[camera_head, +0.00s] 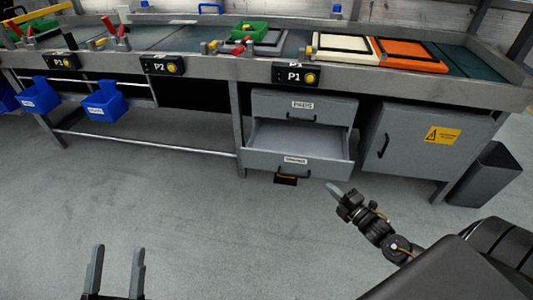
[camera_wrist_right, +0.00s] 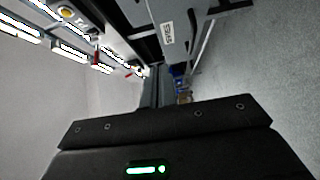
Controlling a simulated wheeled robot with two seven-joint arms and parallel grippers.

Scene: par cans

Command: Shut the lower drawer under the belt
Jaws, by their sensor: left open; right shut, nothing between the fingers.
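The lower drawer (camera_head: 270,162) under the belt is grey and stands pulled out, with its empty-looking inside showing. Its front has a white label and a dark handle below. The upper drawer (camera_head: 325,110) above it is shut. My right gripper (camera_head: 333,188) is shut and empty, just in front of and below the right end of the lower drawer's front. In the head view a small gap shows between them. In the right wrist view the shut fingers (camera_wrist_right: 156,88) point toward a grey labelled panel (camera_wrist_right: 175,12). My left gripper (camera_head: 116,262) is open and empty over the floor at bottom left.
A grey cabinet (camera_head: 395,150) with a yellow warning sign is right of the drawers, and a dark bin (camera_head: 488,175) stands beside it. Blue bins (camera_head: 104,103) hang at the left. The belt above carries trays (camera_head: 345,48). The floor before the drawers is clear.

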